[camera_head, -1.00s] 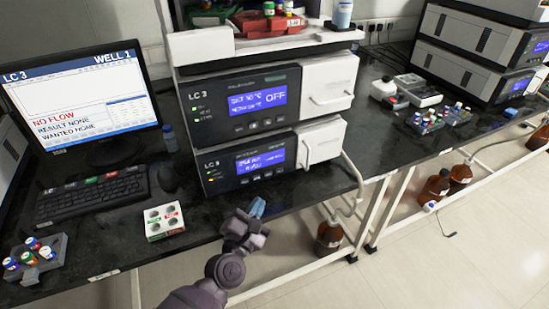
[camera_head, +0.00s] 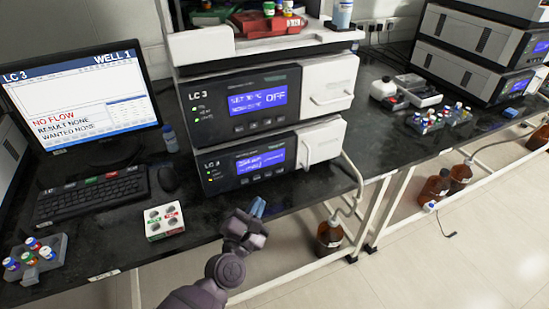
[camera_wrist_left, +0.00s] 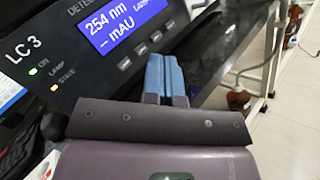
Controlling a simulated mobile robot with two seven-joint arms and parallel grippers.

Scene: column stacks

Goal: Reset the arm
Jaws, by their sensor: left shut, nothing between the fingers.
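My left gripper (camera_head: 257,207) is in front of the LC 3 stack, over the front edge of the bench, with my arm coming up from the bottom of the head view. Its blue fingers are shut and hold nothing. The fingers also show in the left wrist view (camera_wrist_left: 164,76), closed together in front of the detector unit (camera_wrist_left: 105,45), whose display reads 254 nm. My right gripper is not in view.
The LC 3 stack (camera_head: 234,107) stands on the black bench. A monitor (camera_head: 80,105), keyboard (camera_head: 90,196), white vial holder (camera_head: 165,221) and vial rack (camera_head: 35,258) are to the left. Brown bottles (camera_head: 329,238) stand below the bench. Bench top right of the stack is partly clear.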

